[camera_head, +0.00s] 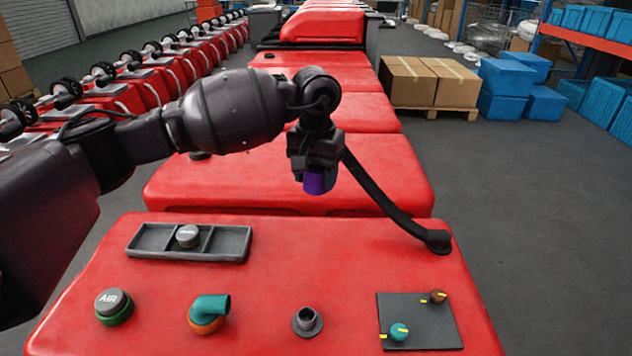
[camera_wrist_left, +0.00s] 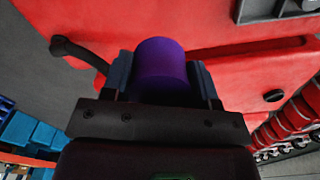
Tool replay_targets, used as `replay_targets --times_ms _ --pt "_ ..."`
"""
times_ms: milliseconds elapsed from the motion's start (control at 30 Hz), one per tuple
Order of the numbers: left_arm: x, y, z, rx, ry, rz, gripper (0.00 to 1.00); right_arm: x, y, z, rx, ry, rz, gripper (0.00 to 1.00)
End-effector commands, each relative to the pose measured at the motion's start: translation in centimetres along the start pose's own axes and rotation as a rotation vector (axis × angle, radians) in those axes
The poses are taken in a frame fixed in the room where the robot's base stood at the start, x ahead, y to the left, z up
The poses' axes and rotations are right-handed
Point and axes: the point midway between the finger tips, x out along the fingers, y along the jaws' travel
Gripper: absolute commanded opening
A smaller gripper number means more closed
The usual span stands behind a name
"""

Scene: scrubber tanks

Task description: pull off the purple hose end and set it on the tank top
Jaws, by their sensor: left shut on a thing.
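The purple hose end (camera_head: 319,182) hangs in my left gripper (camera_head: 316,172), above the far edge of the red tank top (camera_head: 250,282). In the left wrist view the purple hose end (camera_wrist_left: 164,68) sits between the two fingers of my left gripper (camera_wrist_left: 165,85), which are shut on it. The black hose (camera_head: 378,190) runs from beside the gripper down to a fitting (camera_head: 438,241) at the tank's right. A bare grey spout (camera_head: 307,320) stands upright on the tank top, apart from the hose end. My right gripper is not in view.
A grey tray (camera_head: 222,246) with a round cap (camera_head: 188,236) lies at the back left.

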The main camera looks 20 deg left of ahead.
Motion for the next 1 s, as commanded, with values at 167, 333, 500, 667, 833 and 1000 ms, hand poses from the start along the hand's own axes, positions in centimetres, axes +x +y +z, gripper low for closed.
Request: replay_targets --times_ms 167,333,500,667,833,1000 --pt "0.3 -0.3 -1.2 -0.002 -0.002 0.001 0.25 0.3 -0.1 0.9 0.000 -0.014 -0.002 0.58" --pt "0.3 -0.7 -2.2 -0.001 -0.003 0.001 0.25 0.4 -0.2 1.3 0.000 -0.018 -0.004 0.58" --pt "0.4 -1.0 -3.3 -0.001 -0.003 0.002 0.25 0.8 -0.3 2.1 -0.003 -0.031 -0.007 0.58" --pt "0.4 -1.3 -4.3 -0.001 -0.003 0.001 0.25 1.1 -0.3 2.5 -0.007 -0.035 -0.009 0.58" --pt "0.3 -1.5 -5.1 -0.001 -0.003 0.002 0.25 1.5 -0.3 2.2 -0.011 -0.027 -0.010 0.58" --pt "0.0 -1.6 -5.4 0.000 0.000 0.001 0.25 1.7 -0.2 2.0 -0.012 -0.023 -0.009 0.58"
